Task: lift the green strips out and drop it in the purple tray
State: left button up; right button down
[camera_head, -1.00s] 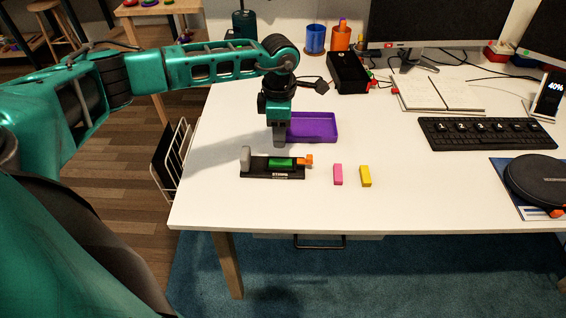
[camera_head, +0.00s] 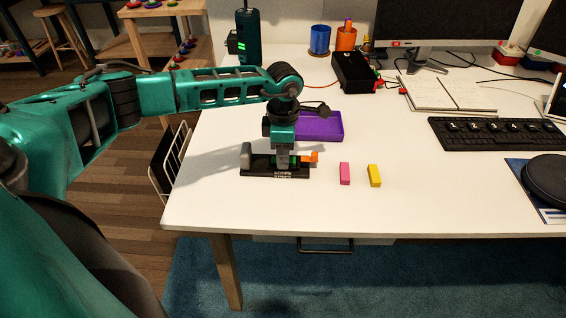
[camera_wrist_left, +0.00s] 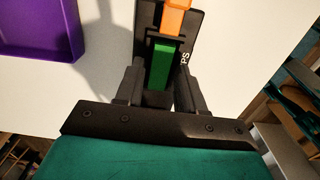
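The green strips (camera_wrist_left: 161,64) lie in a black holder (camera_head: 262,172) with a grey block at its left end and an orange piece (camera_head: 310,157) at its right end. My left gripper (camera_head: 284,163) points down over the holder and hides most of the green in the head view. In the left wrist view its fingers (camera_wrist_left: 159,80) are apart, one on each side of the green strips. A gap shows, and I cannot tell whether they touch. The purple tray (camera_head: 337,136) is just behind the gripper and looks empty. My right gripper is not in view.
A pink block (camera_head: 345,174) and a yellow block (camera_head: 375,176) stand on the white table right of the holder. A black box (camera_head: 354,73), cups and a keyboard (camera_head: 483,134) are farther back and right. The front of the table is clear.

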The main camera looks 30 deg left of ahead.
pick_arm(q)
grip_shut()
jog(key=shift+r+p, duration=0.55)
jog(key=shift+r, duration=0.15)
jog(key=shift+r+p, duration=2.05)
jog(key=shift+r, duration=0.8)
